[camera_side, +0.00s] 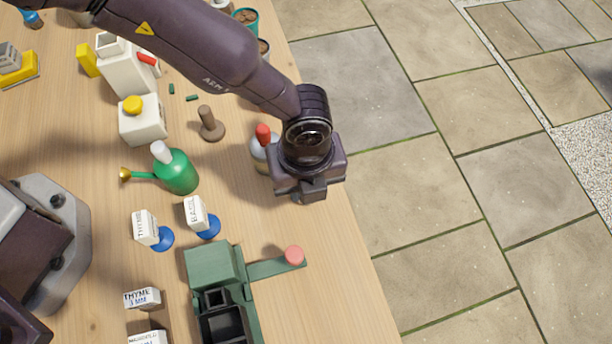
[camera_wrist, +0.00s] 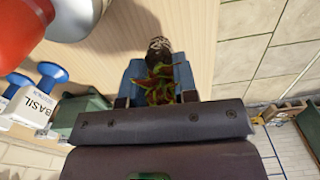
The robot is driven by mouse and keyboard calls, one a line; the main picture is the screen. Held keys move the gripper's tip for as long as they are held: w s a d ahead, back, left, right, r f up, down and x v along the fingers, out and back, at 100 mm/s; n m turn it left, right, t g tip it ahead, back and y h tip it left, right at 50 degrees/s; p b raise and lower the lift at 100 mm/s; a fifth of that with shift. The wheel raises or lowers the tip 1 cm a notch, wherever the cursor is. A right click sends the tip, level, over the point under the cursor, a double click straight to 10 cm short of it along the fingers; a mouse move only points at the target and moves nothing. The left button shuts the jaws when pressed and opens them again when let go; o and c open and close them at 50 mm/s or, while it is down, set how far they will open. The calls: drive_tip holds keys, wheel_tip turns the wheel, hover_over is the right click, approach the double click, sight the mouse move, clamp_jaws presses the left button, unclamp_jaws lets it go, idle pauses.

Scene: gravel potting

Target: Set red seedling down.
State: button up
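The red seedling (camera_wrist: 160,85) has red and green leaves and a dark speckled root plug (camera_wrist: 159,47). In the wrist view its leaves sit between the two blue fingers of my gripper (camera_wrist: 160,75), which look closed around it, with the plug showing beyond the fingertips. In the side view my gripper (camera_side: 312,190) is near the right edge of the wooden table (camera_side: 225,240); my wrist hides the seedling there. I cannot tell whether the plug touches the table.
A red-topped bottle (camera_side: 263,134) stands close beside my gripper. A green device (camera_side: 215,265) with a pink-knobbed lever (camera_side: 294,255) is toward the front. Basil (camera_side: 194,213) and thyme (camera_side: 145,227) labels, a green watering bottle (camera_side: 177,172) and a wooden tamper (camera_side: 209,125) are left.

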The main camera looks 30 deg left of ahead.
drive_tip(key=shift+o, duration=0.2)
wheel_tip(320, 180, up, 13)
idle(0.6)
drive_tip(key=shift+w, duration=0.1)
drive_tip(key=w+a+r+n+t, duration=0.2)
drive_tip(key=a+r+n+t, duration=0.1)
drive_tip(key=a+r+n, duration=1.35)
drive_tip(key=s+a+r+n, duration=0.1)
drive_tip(key=s+a+n, duration=0.1)
drive_tip(key=a, duration=0.4)
drive_tip(key=s+a+r+n+t, duration=0.1)
drive_tip(key=s+a+r, duration=0.1)
drive_tip(key=a, duration=0.5)
drive_tip(key=shift+s+a+n, duration=0.2)
drive_tip(key=shift+s+n, duration=0.15)
drive_tip(key=shift+s, duration=0.55)
drive_tip(key=shift+o, duration=0.5)
drive_tip(key=s+a+n+t, duration=0.1)
drive_tip(key=s+a+n, duration=0.4)
drive_tip(key=s+n, duration=0.2)
drive_tip(key=shift+a+f+t, duration=0.2)
drive_tip(key=shift+a+t, duration=0.1)
drive_tip(key=shift+a, duration=0.1)
drive_tip(key=shift+w, duration=0.1)
